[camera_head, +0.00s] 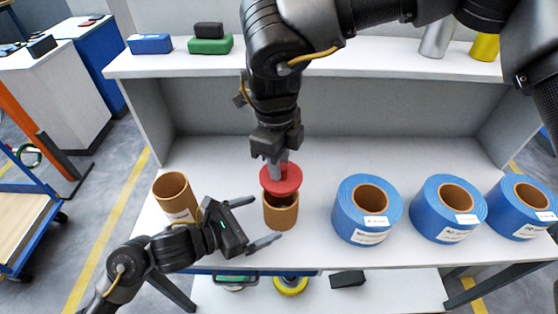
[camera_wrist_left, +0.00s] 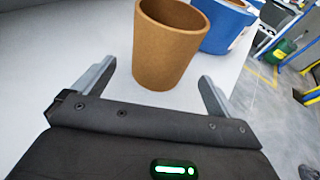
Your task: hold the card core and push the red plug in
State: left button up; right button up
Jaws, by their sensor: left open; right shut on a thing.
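The brown card core (camera_head: 281,213) stands upright on the white table in the head view. It also shows in the left wrist view (camera_wrist_left: 170,50), with its open top partly cut off. My left gripper (camera_head: 256,222) is open, its two fingers pointing toward the core from the left and apart from it. In the left wrist view the open fingers (camera_wrist_left: 158,82) lie on either side of the core's lower part. My right gripper (camera_head: 276,160) is shut on the red plug (camera_head: 281,180) and holds it over the core's open top. Whether the plug touches the rim I cannot tell.
A second card core (camera_head: 176,199) stands to the left behind my left arm. Blue wrapped coils (camera_head: 366,210) with white labels stand in a row to the right. A raised shelf (camera_head: 340,57) at the back holds small boxes and cylinders. Yellow and green items lie below the table.

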pick_arm(q)
jog(key=shift+x, duration=2.95)
jog(key=c, duration=0.7)
